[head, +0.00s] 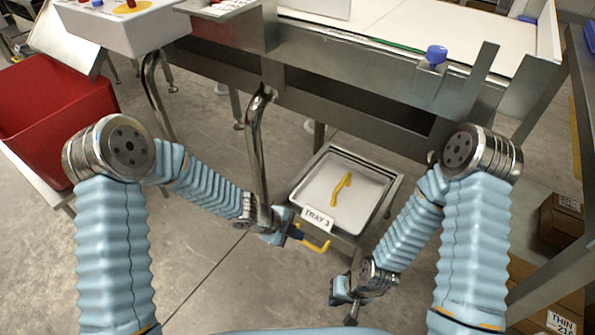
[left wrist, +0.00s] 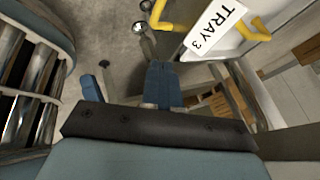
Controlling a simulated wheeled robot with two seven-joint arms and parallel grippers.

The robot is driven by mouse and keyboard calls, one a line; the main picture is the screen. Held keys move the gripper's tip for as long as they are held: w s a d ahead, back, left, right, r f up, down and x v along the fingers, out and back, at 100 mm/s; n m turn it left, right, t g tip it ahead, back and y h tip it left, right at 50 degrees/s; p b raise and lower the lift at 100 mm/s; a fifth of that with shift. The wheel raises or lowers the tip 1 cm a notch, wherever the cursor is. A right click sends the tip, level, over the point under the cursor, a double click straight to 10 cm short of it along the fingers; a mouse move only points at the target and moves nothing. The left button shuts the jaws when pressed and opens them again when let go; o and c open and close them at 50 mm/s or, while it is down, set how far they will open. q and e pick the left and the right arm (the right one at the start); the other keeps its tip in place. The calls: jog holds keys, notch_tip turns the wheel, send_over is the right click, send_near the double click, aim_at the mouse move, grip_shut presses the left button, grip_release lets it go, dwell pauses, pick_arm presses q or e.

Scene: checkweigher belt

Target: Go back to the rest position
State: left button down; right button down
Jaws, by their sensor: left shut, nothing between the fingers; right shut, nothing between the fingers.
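My left gripper (head: 292,232) is shut and empty, close to the front of the tray labelled TRAY 3 (head: 318,219). In the head view it appears beside a yellow front handle (head: 318,246); I cannot tell whether they touch. In the left wrist view the blue fingers (left wrist: 163,85) are together, with the yellow handle (left wrist: 172,22) and the label (left wrist: 214,28) beyond them. My right gripper (head: 350,312) is shut and empty, low to the right, in front of the tray; its fingertips are small and dark.
The tray has a pale top with a yellow handle (head: 341,189). A steel conveyor frame (head: 360,85) with a blue knob (head: 436,54) crosses behind. A red bin (head: 50,105) stands at left. Cardboard boxes (head: 563,218) are at right. Open floor (head: 215,275) lies at lower left.

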pick_arm(q)
jog(key=shift+f, duration=0.1)
jog(key=s+a+f+n+y, duration=0.1)
jog(key=s+a+n, duration=0.3)
jog(key=n, duration=0.4)
jog(key=s+a+f+n+y, duration=0.1)
jog(key=s+a+f+n, duration=0.3)
jog(key=n, duration=0.5)
jog(key=s+a+f+n+g+y, duration=0.1)
jog(key=s+a+f+n, duration=0.2)
jog(key=s+a+n, duration=0.2)
jog(key=s+n, duration=0.2)
jog(key=n, duration=0.1)
jog(key=shift+s+f+n, duration=0.2)
jog(key=shift+f+n, duration=0.05)
jog(key=shift+n, duration=0.15)
